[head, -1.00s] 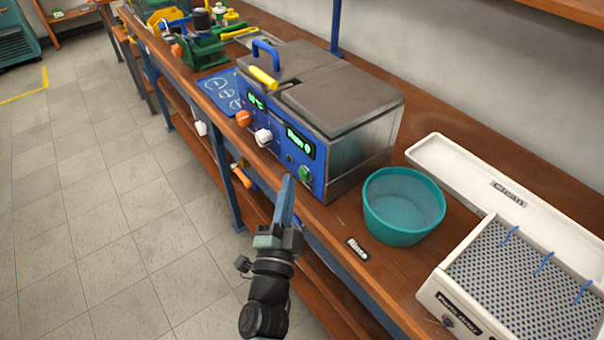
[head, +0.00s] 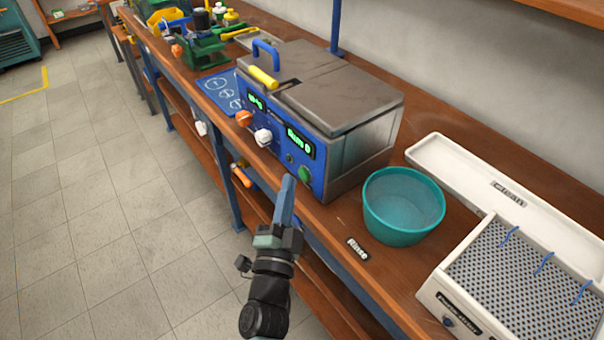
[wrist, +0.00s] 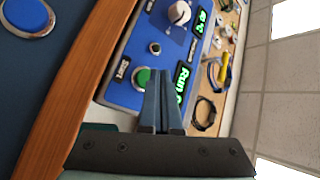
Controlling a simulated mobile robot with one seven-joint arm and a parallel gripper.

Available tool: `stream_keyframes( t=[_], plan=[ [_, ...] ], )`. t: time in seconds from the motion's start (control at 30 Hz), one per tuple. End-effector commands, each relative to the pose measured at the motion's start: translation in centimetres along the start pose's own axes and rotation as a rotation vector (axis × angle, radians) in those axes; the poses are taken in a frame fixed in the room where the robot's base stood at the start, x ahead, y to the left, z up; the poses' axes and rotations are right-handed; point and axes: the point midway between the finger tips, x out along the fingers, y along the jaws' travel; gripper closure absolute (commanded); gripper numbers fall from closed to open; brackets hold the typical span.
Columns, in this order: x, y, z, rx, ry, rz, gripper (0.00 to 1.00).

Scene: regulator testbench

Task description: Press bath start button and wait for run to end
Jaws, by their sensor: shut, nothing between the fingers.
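The bath is a grey metal box with a blue front panel (head: 272,152) on the bench. A green round button (head: 305,175) sits at the panel's lower right, below a lit green display (head: 300,142). In the wrist view the green start button (wrist: 142,77) shows just beside my fingertips, partly covered by them. The wrist view's display (wrist: 184,80) reads "Run" with its last character hidden. My gripper (head: 289,178) is shut and empty, its blue fingers pointing at the panel near the button. I cannot tell whether the fingertips touch it.
A white device with a mesh tray (head: 520,285) is further right. White and orange knobs (head: 263,137) stick out from the panel. The bench's front edge runs below my gripper.

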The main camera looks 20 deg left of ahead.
Motion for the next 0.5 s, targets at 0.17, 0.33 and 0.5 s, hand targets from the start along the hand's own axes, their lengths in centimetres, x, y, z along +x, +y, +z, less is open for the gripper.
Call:
stream_keyframes(
  t=[0.17,0.33,0.5],
  plan=[
    [0.40,0.40,-0.28,0.000,0.001,0.000,1.00],
    [0.56,0.43,-0.41,0.000,0.000,0.000,1.00],
    [0.56,0.42,-0.43,0.000,0.000,0.000,1.00]
  ],
)
